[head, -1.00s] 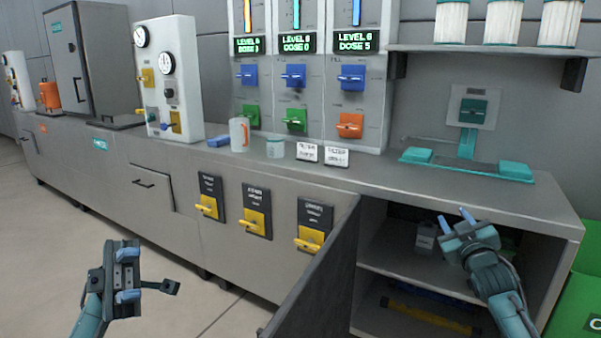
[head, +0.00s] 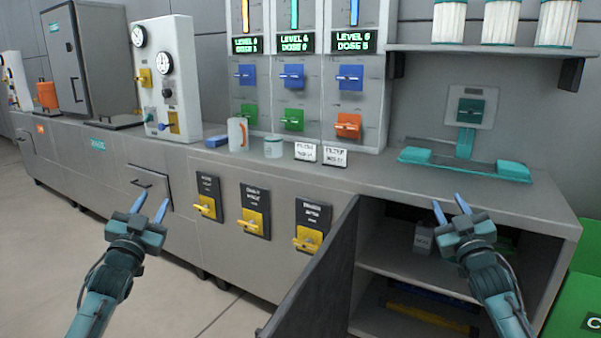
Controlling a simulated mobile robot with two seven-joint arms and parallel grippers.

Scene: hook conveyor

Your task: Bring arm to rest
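My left gripper (head: 150,208) is raised in front of the counter at the lower left. Its two blue fingers point up and stand apart, with nothing between them. My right gripper (head: 451,206) is in front of the open cabinet at the right. Its blue fingers are also apart and empty. Neither gripper appears to hold or touch anything.
A cabinet door (head: 315,285) stands open between my arms. A green bin (head: 575,300) stands at the right. The floor at the left is clear.

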